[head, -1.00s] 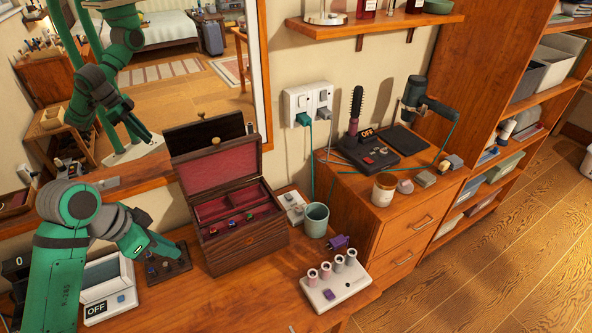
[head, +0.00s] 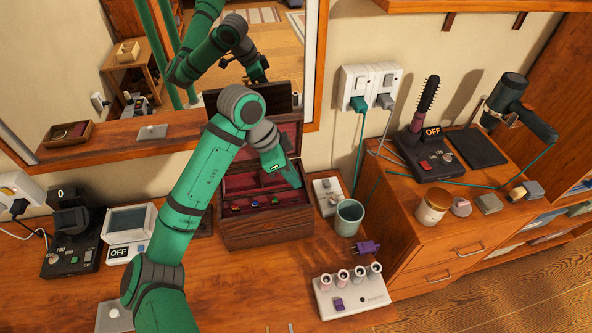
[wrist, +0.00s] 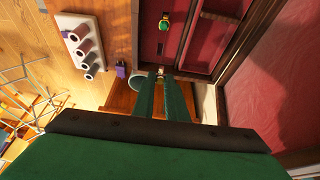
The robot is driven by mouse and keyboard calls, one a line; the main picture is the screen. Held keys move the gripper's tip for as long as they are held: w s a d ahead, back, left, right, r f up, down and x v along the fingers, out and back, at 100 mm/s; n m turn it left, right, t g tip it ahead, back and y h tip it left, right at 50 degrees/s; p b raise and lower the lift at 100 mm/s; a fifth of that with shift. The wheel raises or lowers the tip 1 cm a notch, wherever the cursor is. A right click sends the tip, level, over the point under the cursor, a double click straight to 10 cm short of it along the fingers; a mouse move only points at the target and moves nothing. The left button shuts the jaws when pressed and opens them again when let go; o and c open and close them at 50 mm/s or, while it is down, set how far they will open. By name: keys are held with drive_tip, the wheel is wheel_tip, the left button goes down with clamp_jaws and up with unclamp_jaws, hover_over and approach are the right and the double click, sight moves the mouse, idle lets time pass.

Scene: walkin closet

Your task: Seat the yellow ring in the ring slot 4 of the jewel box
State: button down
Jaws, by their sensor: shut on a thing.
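The jewel box (head: 268,232) is a dark wooden box with a red lining, standing open on the table. My gripper (head: 297,184) is over the right end of that row. In the wrist view, my gripper (wrist: 161,75) is shut on a tiny pale thing at its fingertips, taken as the yellow ring; its colour is unclear. A green-stoned ring (wrist: 165,22) sits farther along the red lining.
A grey-green cup (head: 349,217) and a white switch plate (head: 328,195) stand close right of the box. A mirror is behind. The box's raised lid (wrist: 290,80) is close beside my gripper.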

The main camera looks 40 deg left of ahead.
drive_tip(key=f, duration=0.2)
drive_tip(key=shift+s+d+f, duration=0.25)
drive_tip(key=shift+s+f, duration=0.05)
drive_tip(key=shift+f, duration=0.1)
drive_tip(key=shift+a+f, duration=0.2)
drive_tip(key=shift+f, duration=0.45)
drive_tip(key=shift+f, duration=0.35)
idle(1.4)
drive_tip(key=shift+f, duration=0.4)
idle(1.1)
drive_tip(key=shift+f, duration=0.35)
idle(0.3)
